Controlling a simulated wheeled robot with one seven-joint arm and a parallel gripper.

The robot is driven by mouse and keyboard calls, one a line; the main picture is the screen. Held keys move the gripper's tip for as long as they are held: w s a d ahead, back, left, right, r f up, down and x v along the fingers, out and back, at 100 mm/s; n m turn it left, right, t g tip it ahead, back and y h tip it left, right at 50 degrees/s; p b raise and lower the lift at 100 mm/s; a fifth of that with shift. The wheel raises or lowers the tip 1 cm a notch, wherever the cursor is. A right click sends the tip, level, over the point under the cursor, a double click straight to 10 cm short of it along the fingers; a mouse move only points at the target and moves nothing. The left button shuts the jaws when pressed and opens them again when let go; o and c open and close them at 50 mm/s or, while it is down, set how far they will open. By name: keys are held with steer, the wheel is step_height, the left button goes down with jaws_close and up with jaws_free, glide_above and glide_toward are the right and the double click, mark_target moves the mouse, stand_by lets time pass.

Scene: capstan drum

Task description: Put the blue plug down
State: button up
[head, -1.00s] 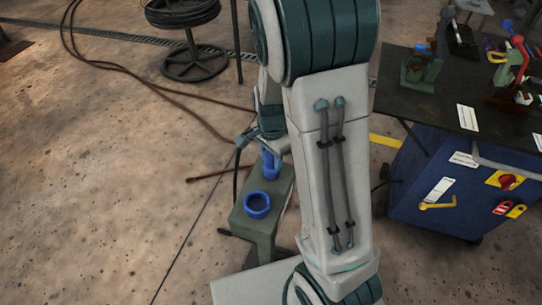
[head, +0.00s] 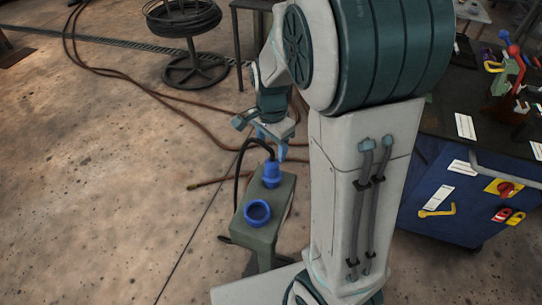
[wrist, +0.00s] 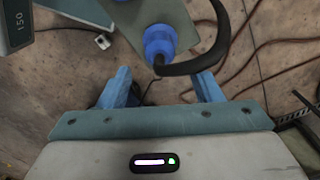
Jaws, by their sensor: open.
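The blue plug (head: 271,176) stands on the far end of the grey-green stand top (head: 282,197), with a black cable curving up from it. My gripper (head: 268,136) is above the plug, apart from it. In the wrist view the plug (wrist: 160,39) is beyond the fingertips of my gripper (wrist: 165,84), which is open and empty. The cable bends to the right in front of the plug there. Whether the plug sits in anything at its foot is hidden.
A blue ring-shaped socket (head: 257,213) is on the near end of the stand. A dark workbench with a blue cabinet (head: 451,200) stands at the right. A cable reel (head: 195,68) and brown hoses (head: 110,82) lie behind.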

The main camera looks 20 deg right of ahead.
step_height(320, 180, up, 3)
steer(key=shift+r, duration=0.1)
steer(key=shift+s+r, duration=0.25)
steer(key=s+r+n+t, duration=0.2)
steer(key=s+r+n, duration=0.3)
steer(key=s+n, duration=0.7)
steer(key=shift+s+r+t, duration=0.15)
steer(key=shift+s+t, duration=0.25)
steer(key=shift+s, duration=0.2)
steer(key=shift+a, duration=0.1)
